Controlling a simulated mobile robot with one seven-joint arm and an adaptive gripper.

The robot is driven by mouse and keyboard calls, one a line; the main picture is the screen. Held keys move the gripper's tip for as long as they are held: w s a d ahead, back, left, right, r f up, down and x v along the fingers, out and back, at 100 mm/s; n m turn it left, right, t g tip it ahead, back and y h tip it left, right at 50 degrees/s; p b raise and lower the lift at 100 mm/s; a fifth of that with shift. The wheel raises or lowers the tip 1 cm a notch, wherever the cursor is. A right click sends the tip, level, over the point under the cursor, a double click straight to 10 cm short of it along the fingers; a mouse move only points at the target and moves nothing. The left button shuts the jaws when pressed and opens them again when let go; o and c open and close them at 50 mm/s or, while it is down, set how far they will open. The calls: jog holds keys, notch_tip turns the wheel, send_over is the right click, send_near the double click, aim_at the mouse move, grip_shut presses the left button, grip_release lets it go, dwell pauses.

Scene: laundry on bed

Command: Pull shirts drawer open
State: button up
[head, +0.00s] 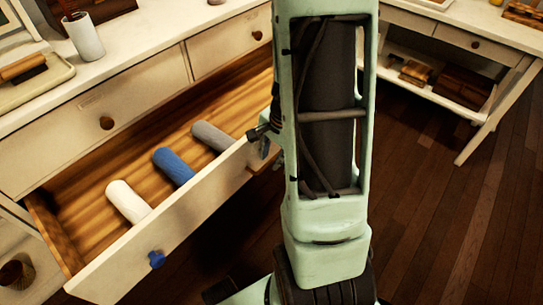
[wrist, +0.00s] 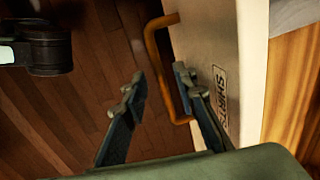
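The shirts drawer (head: 165,235) is pulled well out of the white dresser, its inside showing. Its front, marked SHIRTS, also fills the right of the wrist view (wrist: 222,40). An orange bar handle (wrist: 152,50) stands on that front. My gripper (wrist: 158,84) is open, its two fingers apart, with the handle between them; the right finger is on the drawer-front side. I cannot tell if either finger touches the bar. In the head view my gripper (head: 264,138) is at the drawer's far right end, partly hidden by my arm.
White (head: 128,202), blue (head: 173,166) and grey (head: 211,136) rolls lie in the drawer. Closed drawers (head: 92,115) are above. A white side table (head: 470,60) stands at right. Dark wood floor (head: 450,220) is clear.

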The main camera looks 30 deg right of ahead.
notch_tip(320, 180, up, 12)
jog(key=s, duration=0.2)
jog(key=shift+d, duration=0.4)
jog(key=shift+f, duration=0.1)
dwell(0.4)
